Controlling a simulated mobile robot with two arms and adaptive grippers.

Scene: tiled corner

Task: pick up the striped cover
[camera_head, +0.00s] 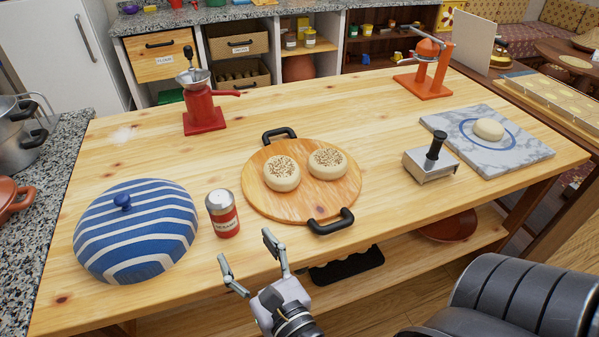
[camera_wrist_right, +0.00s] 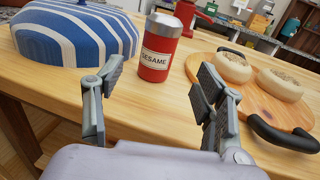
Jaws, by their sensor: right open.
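The striped cover (camera_head: 137,234) is a blue and white dome with a small blue knob on top. It rests on the left part of the wooden table, and it also shows at the upper left of the right wrist view (camera_wrist_right: 75,36). My right gripper (camera_head: 252,259) is open and empty at the table's front edge, to the right of the cover and apart from it. In the right wrist view its two fingers (camera_wrist_right: 158,92) stand spread, with the red sesame shaker beyond them. My left gripper is not in view.
The sesame shaker (camera_head: 223,214) stands just right of the cover. A round board (camera_head: 309,203) with black handles carries two seeded buns (camera_head: 282,173). A red grinder (camera_head: 203,107) stands behind. A metal press (camera_head: 431,163) and marble slab (camera_head: 527,150) are at right.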

